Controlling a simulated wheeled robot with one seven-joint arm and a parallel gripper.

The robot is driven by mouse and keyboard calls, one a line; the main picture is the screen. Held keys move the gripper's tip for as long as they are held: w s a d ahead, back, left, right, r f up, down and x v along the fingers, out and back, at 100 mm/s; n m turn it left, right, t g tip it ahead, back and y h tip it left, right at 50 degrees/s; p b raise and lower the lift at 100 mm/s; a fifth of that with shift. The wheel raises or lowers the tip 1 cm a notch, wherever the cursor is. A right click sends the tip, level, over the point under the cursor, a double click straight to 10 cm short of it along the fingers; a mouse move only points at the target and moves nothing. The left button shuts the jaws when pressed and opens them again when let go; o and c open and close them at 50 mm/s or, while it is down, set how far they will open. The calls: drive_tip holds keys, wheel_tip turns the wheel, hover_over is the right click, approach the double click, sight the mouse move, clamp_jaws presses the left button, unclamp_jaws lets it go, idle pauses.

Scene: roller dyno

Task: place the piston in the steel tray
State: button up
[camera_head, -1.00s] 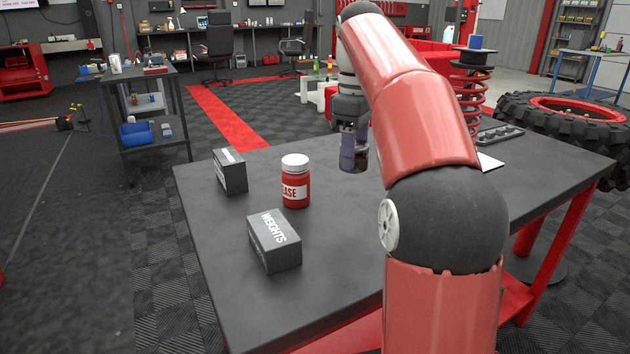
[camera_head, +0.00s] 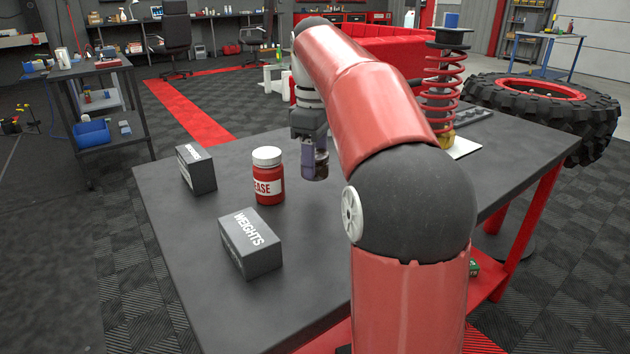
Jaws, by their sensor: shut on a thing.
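My gripper (camera_head: 314,170) is above the dark workbench (camera_head: 190,235), just right of the red grease jar, with its jaws pointing down. It is shut on a small dark cylindrical thing, the piston (camera_head: 321,164), mostly covered by the jaws. The piston looks upright and a little above the bench top. I cannot make out a steel tray; my arm hides much of the middle and right of the bench.
The red grease jar (camera_head: 268,178) with a white lid stands near the gripper. A red coil spring (camera_head: 441,88) and a white sheet (camera_head: 464,147) are at the right.

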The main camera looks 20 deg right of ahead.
drive_tip(key=shift+f, duration=2)
drive_tip(key=shift+f, duration=0.1)
drive_tip(key=o, duration=1.2)
drive_tip(key=shift+c, duration=0.2)
drive_tip(key=shift+f+b, duration=0.2)
drive_tip(key=shift+b, duration=0.15)
